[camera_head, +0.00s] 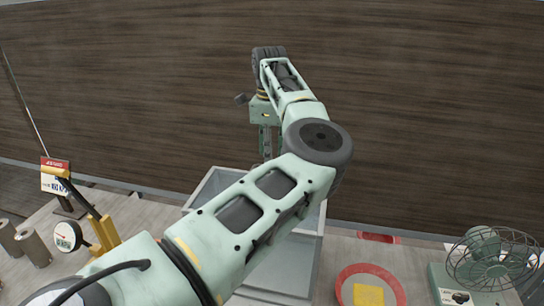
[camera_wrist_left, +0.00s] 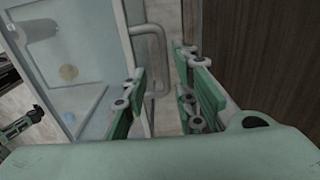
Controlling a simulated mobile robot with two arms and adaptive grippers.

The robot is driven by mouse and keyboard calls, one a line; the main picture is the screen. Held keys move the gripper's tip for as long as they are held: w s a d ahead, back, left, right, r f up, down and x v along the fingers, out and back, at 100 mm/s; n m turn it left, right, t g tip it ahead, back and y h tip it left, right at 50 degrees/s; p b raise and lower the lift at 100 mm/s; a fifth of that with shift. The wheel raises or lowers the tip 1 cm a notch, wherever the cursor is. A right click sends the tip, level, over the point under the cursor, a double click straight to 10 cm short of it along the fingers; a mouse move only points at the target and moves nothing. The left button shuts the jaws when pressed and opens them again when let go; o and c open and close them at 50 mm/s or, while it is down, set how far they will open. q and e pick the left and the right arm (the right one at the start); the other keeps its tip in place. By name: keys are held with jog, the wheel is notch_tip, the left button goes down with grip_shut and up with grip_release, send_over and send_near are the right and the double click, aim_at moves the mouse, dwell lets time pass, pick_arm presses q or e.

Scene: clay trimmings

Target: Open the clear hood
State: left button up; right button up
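The clear hood (camera_head: 205,190) is a box with pale edges, standing below and behind my left arm, which hides much of it. In the left wrist view the hood (camera_wrist_left: 75,60) fills the left side, with a grey bar handle (camera_wrist_left: 158,45) on its edge. My left gripper (camera_head: 265,140) points down by the hood's far side. In the left wrist view its fingers (camera_wrist_left: 163,95) are spread apart, and the handle appears in the gap between them. I see no finger closed on it, and cannot tell how deep it sits. The hood looks shut.
A red-rimmed round plate (camera_head: 347,279) and a caged fan (camera_head: 490,265) are at the right. A dark wood-like wall (camera_head: 430,120) rises behind.

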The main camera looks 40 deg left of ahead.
pick_arm(q)
jog(key=shift+w+f+p, duration=0.2)
jog(key=shift+f+p, duration=0.1)
jog(key=shift+f, duration=0.95)
jog(key=shift+w+f, duration=0.1)
jog(key=shift+f, duration=0.45)
jog(key=shift+a, duration=0.1)
grip_shut()
pick_arm(e)
jog(key=shift+w+r, duration=0.6)
